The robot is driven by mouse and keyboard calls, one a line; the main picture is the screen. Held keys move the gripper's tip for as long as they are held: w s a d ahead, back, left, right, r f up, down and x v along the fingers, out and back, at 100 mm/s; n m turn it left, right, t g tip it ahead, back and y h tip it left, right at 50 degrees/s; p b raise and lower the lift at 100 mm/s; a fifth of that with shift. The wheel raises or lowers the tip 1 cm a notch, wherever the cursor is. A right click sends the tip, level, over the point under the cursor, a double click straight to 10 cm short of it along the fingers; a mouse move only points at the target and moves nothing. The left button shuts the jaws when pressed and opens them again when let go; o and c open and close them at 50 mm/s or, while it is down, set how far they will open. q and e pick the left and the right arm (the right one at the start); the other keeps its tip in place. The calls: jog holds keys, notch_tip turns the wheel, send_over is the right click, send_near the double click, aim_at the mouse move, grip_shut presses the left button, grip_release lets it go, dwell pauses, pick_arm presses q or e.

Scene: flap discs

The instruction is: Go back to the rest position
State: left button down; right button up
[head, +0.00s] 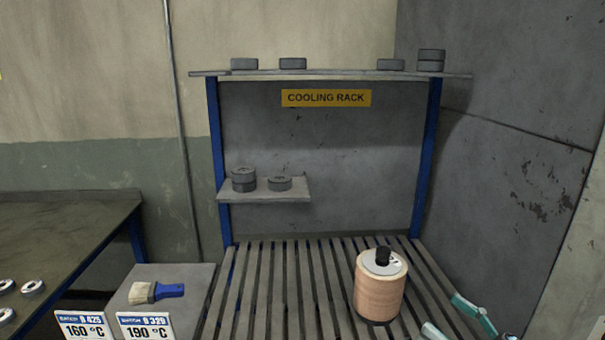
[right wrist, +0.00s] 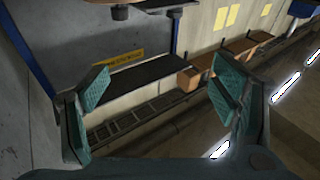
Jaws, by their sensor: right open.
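My right gripper (head: 444,314) is at the bottom right of the head view, its teal fingers spread and empty. It is to the right of and below a tan cylindrical stack (head: 379,296) with a grey plate and black knob on top, apart from it in the picture. The stack stands upright on the slatted rack surface (head: 290,290). In the right wrist view both fingers of this gripper (right wrist: 161,92) are wide apart with nothing between them. My left gripper is in neither view.
The cooling rack has dark discs on its top shelf (head: 345,74) and small side shelf (head: 265,196). A blue-handled brush (head: 156,292) lies on a grey stand at left, above two temperature signs (head: 145,326). A dark table (head: 60,225) holds metal rings at far left.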

jog(key=s+d+f+m+g+h, duration=0.1)
jog(key=s+d+f+m+h, duration=0.3)
jog(key=f+h, duration=0.4)
jog(key=s+d+f+m+g+h, duration=0.1)
jog(key=d+f+m+h, duration=0.3)
jog(key=f+m+h, duration=0.3)
jog(key=s+a+f+n+g, duration=0.1)
jog(key=s+a+f+g, duration=0.1)
jog(key=s+f+g, duration=0.3)
jog(key=s+a+f+n+g+y, duration=0.1)
jog(key=s+a+f, duration=0.2)
jog(key=s, duration=0.4)
jog(key=s+a+f+n+g, duration=0.1)
jog(key=s+a+f+g, duration=0.15)
jog(key=s+f, duration=0.3)
jog(key=s+d+f+g, duration=0.1)
jog(key=s+f+g, duration=0.25)
jog(key=f, duration=1.55)
jog(key=s+d+f, duration=0.1)
jog(key=s+f, duration=1.1)
jog(key=s, duration=0.2)
jog(key=shift+f+y, duration=0.3)
jog(key=shift+f, duration=0.05)
